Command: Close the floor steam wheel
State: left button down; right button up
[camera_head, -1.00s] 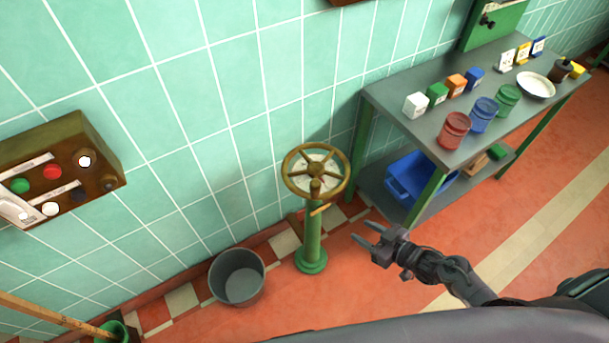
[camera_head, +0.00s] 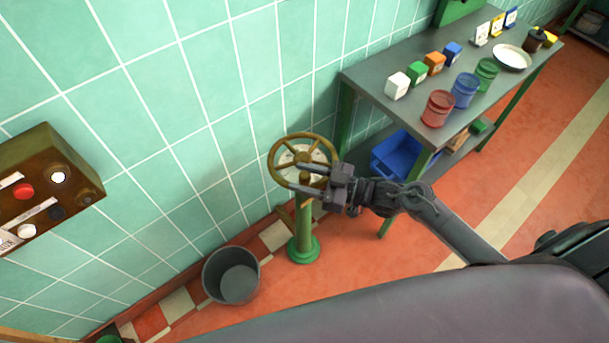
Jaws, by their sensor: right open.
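The floor steam wheel (camera_head: 279,150) is a brass-coloured spoked handwheel on top of a green post (camera_head: 304,222) with a round green foot on the floor by the tiled wall. My right gripper (camera_head: 294,178) is open, its two fingers pointing left across the near right part of the wheel in the picture. The fingers hide part of the rim and hub. I cannot tell whether they touch the wheel or are above it. My left gripper is not in view.
A grey bucket (camera_head: 231,275) stands left of the post. A metal table (camera_head: 392,113) with cans, small boxes and a plate is at the right, a blue crate (camera_head: 399,154) on its lower shelf. A brown control box (camera_head: 45,185) is on the wall at left. Red floor is clear at right.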

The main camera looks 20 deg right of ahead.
grip_shut()
dwell(0.3)
jog(key=shift+w+a, duration=0.1)
jog(key=shift+a, duration=0.05)
